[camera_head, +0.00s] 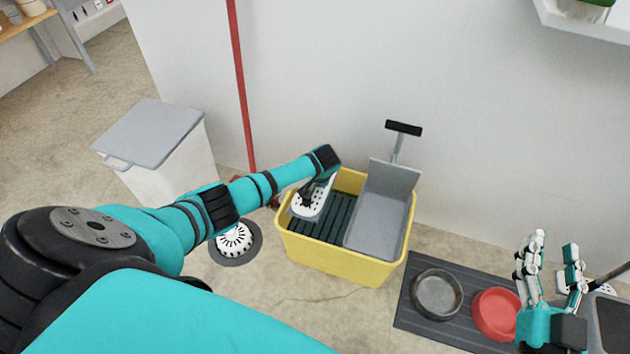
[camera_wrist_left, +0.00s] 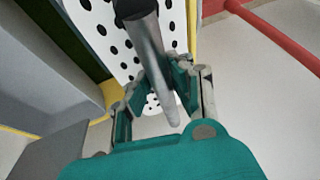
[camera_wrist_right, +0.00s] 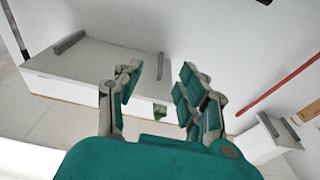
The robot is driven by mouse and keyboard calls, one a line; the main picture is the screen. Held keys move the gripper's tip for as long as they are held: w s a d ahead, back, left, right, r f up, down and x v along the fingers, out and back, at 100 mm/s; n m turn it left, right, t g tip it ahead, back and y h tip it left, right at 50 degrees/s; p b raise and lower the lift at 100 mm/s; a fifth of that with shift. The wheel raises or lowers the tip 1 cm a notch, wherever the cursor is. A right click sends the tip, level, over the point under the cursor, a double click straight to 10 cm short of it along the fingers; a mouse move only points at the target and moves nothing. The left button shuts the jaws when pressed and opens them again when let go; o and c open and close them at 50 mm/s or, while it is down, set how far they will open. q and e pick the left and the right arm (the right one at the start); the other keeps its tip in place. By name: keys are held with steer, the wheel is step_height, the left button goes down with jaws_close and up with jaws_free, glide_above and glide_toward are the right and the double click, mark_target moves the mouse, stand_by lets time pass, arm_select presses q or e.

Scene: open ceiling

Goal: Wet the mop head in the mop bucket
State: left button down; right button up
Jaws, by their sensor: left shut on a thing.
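The yellow mop bucket (camera_head: 335,261) stands on the floor by the wall, with a grey wringer (camera_head: 382,205) on its right side and a dark slatted area at its left. The white perforated mop head (camera_head: 311,203) is over the bucket's left end; I cannot tell whether it touches anything inside. In the left wrist view, my left gripper (camera_wrist_left: 160,78) is shut on the mop's grey metal handle (camera_wrist_left: 153,50), just behind the black joint and the white mop head (camera_wrist_left: 108,34). My right gripper (camera_head: 550,252) is open and empty, far right of the bucket.
A dark mat (camera_head: 418,323) with a metal bowl (camera_head: 437,293) and a red bowl (camera_head: 497,313) lies right of the bucket. A white lidded bin (camera_head: 170,160) stands left. A red pole (camera_head: 240,85) leans on the wall. A round white-domed fixture (camera_head: 234,240) is on the floor.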

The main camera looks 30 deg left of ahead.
arm_select(q)
steer(key=shift+r, duration=0.3)
steer(key=shift+r+p, duration=0.9)
steer(key=shift+p, duration=0.3)
steer(key=shift+r, duration=0.1)
arm_select(e)
steer(key=s+d+f+g+h, duration=0.2)
steer(key=f+g, duration=0.5)
steer(key=f, duration=0.4)
steer(key=shift+s+d, duration=0.25)
steer(key=shift+s, duration=0.3)
